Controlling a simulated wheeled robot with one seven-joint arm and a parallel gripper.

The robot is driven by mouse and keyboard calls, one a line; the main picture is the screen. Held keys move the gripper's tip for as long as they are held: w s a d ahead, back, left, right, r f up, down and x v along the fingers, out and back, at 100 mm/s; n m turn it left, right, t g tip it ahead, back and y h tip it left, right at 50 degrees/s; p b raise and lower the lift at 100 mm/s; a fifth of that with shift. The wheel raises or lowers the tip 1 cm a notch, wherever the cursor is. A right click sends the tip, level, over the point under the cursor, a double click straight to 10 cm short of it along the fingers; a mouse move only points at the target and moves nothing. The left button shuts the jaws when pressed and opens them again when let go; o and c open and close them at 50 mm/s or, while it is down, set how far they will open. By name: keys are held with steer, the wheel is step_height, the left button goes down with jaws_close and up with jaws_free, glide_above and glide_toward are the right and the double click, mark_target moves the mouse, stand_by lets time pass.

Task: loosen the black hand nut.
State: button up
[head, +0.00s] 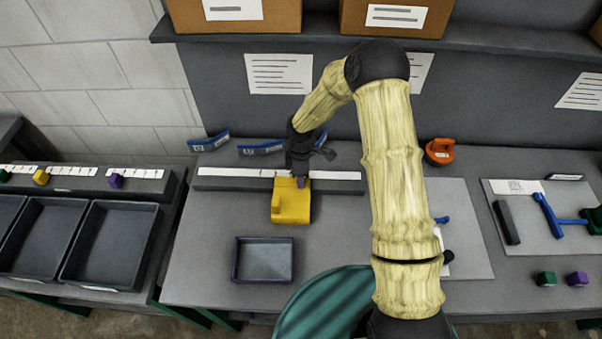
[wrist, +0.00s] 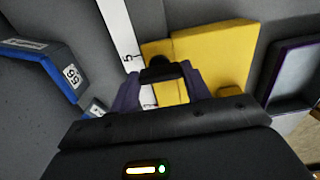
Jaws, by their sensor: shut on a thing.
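A yellow block (head: 290,206) stands on the bench against the grey bar with the white scale strip. It also fills the upper middle of the wrist view (wrist: 215,52). The black hand nut (wrist: 159,66) shows at the yellow block's side in the wrist view, between my fingertips. My gripper (head: 301,182) points down at the block's back edge. In the wrist view its two dark purple fingers (wrist: 162,84) are shut on the nut from both sides. The nut's lower part is hidden by the gripper, and in the head view I cannot make the nut out.
A dark tray (head: 235,262) sits in front of the block. Blue labelled pieces (head: 262,149) lie behind the scale strip (head: 235,172). An orange object (head: 440,151) stands at the back right. Bins (head: 110,245) are at left. Bare bench lies left of the tray.

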steer(key=o, duration=1)
steer(key=shift+r, duration=0.1)
step_height(320, 180, up, 17)
steer(key=b, duration=0.3)
steer(key=shift+r, duration=0.1)
steer(key=s+d+r+m+t, duration=0.2)
steer(key=s+d+m, duration=1.3)
steer(key=s+m, duration=0.2)
steer(key=shift+s+d+m+t, duration=0.15)
steer(key=shift+s+m+t, duration=0.2)
steer(key=shift+s, duration=0.55)
